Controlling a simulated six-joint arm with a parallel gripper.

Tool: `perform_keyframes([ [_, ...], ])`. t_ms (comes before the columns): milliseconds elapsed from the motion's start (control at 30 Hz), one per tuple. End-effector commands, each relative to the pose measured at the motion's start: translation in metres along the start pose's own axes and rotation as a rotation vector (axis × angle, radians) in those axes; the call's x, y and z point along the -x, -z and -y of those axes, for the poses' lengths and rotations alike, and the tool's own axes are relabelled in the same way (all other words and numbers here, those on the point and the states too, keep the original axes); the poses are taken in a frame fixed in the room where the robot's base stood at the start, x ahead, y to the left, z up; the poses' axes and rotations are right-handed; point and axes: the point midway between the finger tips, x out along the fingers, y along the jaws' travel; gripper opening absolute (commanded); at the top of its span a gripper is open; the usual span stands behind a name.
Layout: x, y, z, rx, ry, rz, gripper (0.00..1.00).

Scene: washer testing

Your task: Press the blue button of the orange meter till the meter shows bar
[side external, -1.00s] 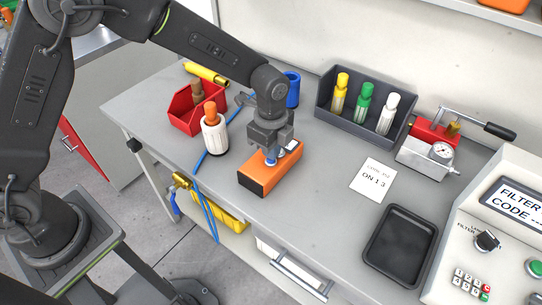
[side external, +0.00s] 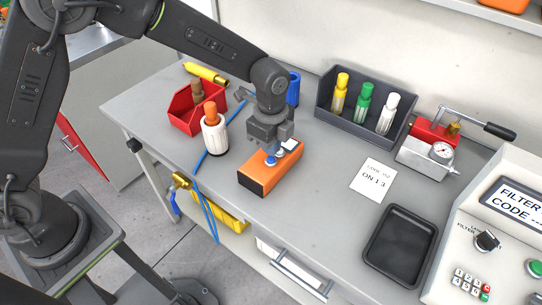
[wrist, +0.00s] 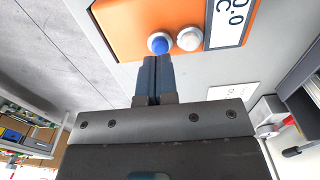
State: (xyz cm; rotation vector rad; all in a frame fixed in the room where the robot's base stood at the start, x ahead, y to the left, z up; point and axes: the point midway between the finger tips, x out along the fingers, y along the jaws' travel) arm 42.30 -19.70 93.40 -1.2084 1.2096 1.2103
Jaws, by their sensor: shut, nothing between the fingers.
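The orange meter (side external: 272,176) lies on the grey bench, its dark end toward the front. Its blue button (side external: 270,161) shows on top, and in the wrist view the blue button (wrist: 159,44) sits beside a pale grey button (wrist: 189,39). The meter's display (wrist: 228,22) is cut by the frame edge; I make out "0.0" and a letter like C, but cannot read the full unit. My gripper (side external: 272,147) is shut and empty above the button end. In the wrist view its fingertips (wrist: 156,60) appear just short of the blue button, seemingly apart from it.
A white bottle with an orange top (side external: 214,133) and a red bin (side external: 192,108) stand left of the meter. A dark rack (side external: 352,125) of coloured bottles is behind. A paper card (side external: 372,180) and black tray (side external: 400,245) lie right, with bare bench between.

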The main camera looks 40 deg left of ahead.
Motion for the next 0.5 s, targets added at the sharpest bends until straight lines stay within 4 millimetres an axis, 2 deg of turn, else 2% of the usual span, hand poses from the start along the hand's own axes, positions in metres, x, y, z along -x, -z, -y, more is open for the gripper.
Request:
perform_keyframes([
  [300,0.032,0.000,0.001,0.000,0.002,-0.001,0.00],
  [500,0.044,0.000,0.000,0.000,0.000,0.000,0.00],
])
